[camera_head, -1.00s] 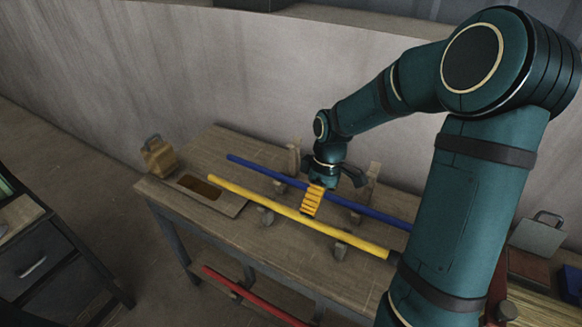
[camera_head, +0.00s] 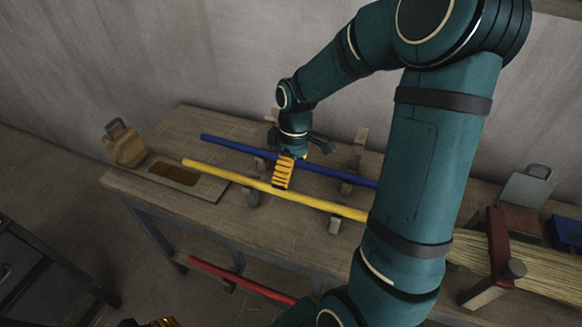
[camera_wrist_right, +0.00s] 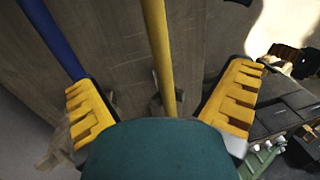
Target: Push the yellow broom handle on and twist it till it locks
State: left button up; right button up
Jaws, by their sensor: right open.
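The yellow broom handle (camera_head: 320,203) lies across wooden supports on the bench, its right end hidden behind my right arm. My right gripper (camera_head: 284,172) is open over its middle, fingers pointing down. In the right wrist view the yellow handle (camera_wrist_right: 158,45) runs between the two spread yellow fingers (camera_wrist_right: 160,103), with gaps on both sides. Pale straw bristles (camera_head: 482,252) lie at the right by a red clamp-like piece (camera_head: 498,245); any broom socket is hidden behind my arm. A sliver of yellow and dark parts at the bottom edge seems to be my left gripper (camera_head: 155,323).
A blue handle (camera_head: 232,146) lies behind the yellow one, close to the right gripper; it also shows in the wrist view (camera_wrist_right: 50,38). A red handle (camera_head: 240,279) sits lower, at the bench front.

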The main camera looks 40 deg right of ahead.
aim_at(298, 193)
jog(key=f, duration=0.1)
jog(key=f+b, duration=0.2)
jog(key=shift+s+a+f, duration=0.15)
jog(key=shift+a+f, duration=0.05)
jog(key=shift+a, duration=0.05)
jog(key=shift+s+a+f+b, duration=0.1)
jog(key=shift+a+f+b, duration=0.1)
jog(key=shift+f+b, duration=0.7)
jog(key=shift+s+a+f+b, duration=0.1)
jog(key=shift+a+f+b, duration=0.1)
jog(key=shift+f+b, duration=0.7)
jog(key=shift+f+p, duration=0.2)
jog(key=shift+p, duration=0.1)
grip_shut()
jog(key=shift+s+d, duration=0.3)
jog(key=shift+s, duration=0.25)
jog(key=shift+s+d, duration=0.25)
jog(key=shift+s, duration=0.3)
